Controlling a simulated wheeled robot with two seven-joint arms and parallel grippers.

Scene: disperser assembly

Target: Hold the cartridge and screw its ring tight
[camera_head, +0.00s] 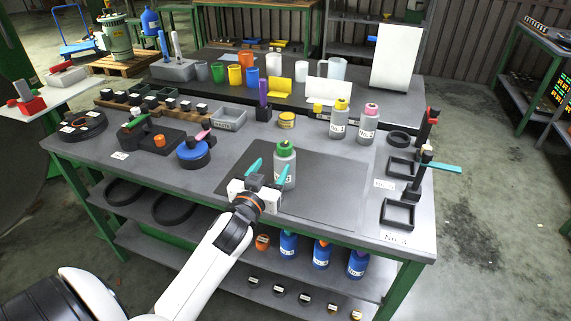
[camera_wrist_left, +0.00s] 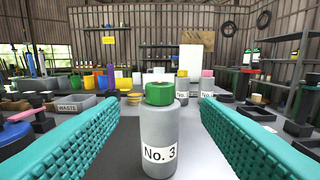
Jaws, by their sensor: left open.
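The cartridge (camera_head: 285,170) is a grey cylinder labelled "No. 3", standing upright on the dark mat. It also shows in the left wrist view (camera_wrist_left: 159,128). A green ring (camera_head: 286,148) sits on its top, and the ring also shows in the left wrist view (camera_wrist_left: 160,94). My left gripper (camera_head: 269,172) is open, with teal fingers pointing toward the cartridge. In the left wrist view the cartridge stands between and beyond the two fingers, with gaps on both sides. My right gripper is not in either view.
Grey bottles with yellow (camera_head: 340,104) and pink (camera_head: 371,109) caps stand behind on the right. A blue round piece (camera_head: 194,154) is to the left. Black stands and square frames (camera_head: 397,214) line the right edge. The dark mat (camera_head: 335,190) is clear right of the cartridge.

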